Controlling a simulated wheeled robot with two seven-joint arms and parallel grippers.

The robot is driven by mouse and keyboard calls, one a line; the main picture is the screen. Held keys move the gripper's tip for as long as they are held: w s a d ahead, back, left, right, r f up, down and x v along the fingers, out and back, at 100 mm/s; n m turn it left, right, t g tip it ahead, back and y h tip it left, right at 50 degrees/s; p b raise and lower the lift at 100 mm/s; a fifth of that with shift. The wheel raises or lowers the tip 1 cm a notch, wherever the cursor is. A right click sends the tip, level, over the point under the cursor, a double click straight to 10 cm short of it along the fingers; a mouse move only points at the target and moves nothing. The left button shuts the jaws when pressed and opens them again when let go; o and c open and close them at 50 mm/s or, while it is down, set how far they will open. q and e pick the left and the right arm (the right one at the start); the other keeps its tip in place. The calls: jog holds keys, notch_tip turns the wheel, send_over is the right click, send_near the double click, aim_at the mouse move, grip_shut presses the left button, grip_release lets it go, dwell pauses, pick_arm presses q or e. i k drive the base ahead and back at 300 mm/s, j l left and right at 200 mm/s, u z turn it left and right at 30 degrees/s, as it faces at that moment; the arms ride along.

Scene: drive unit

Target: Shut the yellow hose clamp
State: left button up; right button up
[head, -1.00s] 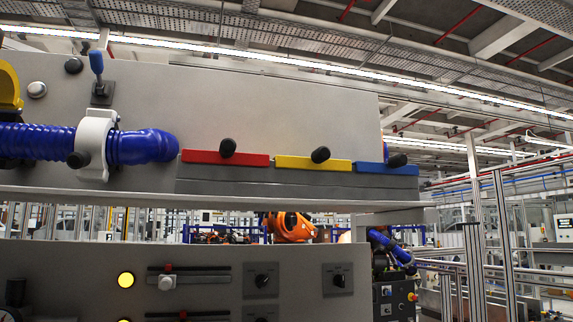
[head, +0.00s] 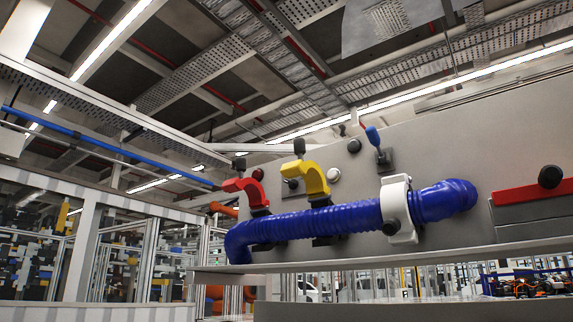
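The yellow hose clamp (head: 308,180) stands open in the head view, its curved arm raised above the blue hose (head: 340,216) and its black knob on top. The hose lies in the clamp's dark base. A red clamp (head: 248,190) to its left also stands raised. A white clamp (head: 397,208) to its right is closed around the hose. Neither of my grippers shows in the head view.
The clamps sit on a grey panel above a ledge (head: 330,264). A blue-tipped lever (head: 374,138) stands above the white clamp. A red bar (head: 530,192) with a black knob is at the right. Open hall lies left of the panel.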

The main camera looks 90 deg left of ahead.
aim_at(313, 177)
jog(key=u, duration=2.65)
